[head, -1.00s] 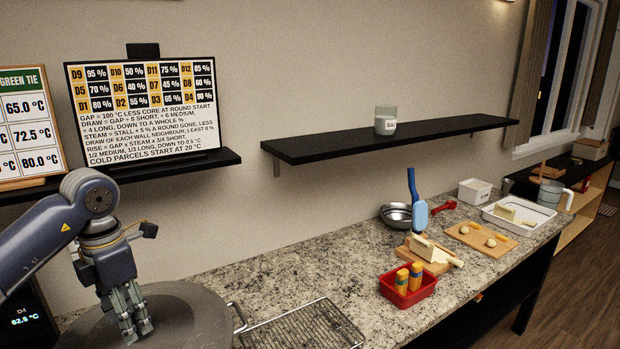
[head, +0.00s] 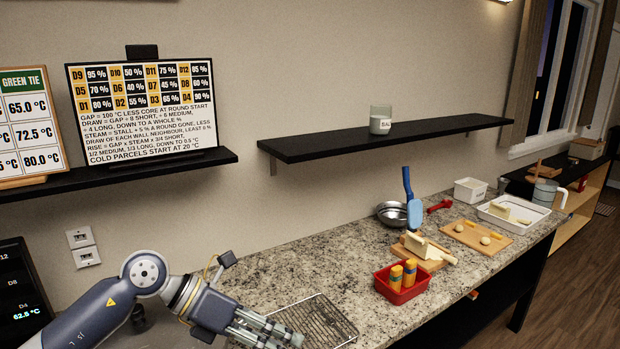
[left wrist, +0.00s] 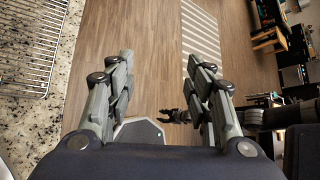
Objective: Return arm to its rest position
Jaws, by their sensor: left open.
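My left gripper (head: 280,334) is low in the head view, its fingers pointing right beside the wire rack, with no object seen in it. My left arm crosses the lower left of the head view and covers most of the round grey lid or pot top there. A dark gripper, seemingly my right one (left wrist: 181,116), shows small beyond the fingers in the left wrist view; its jaw state is unclear.
The wire rack (head: 318,326) lies on the granite counter (head: 300,270), close to the left gripper. A red bin (head: 402,284) with shakers, cutting boards and a metal bowl (head: 392,213) stand farther right. A black shelf (head: 390,141) hangs above. Open floor (left wrist: 150,50) lies below the gripper.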

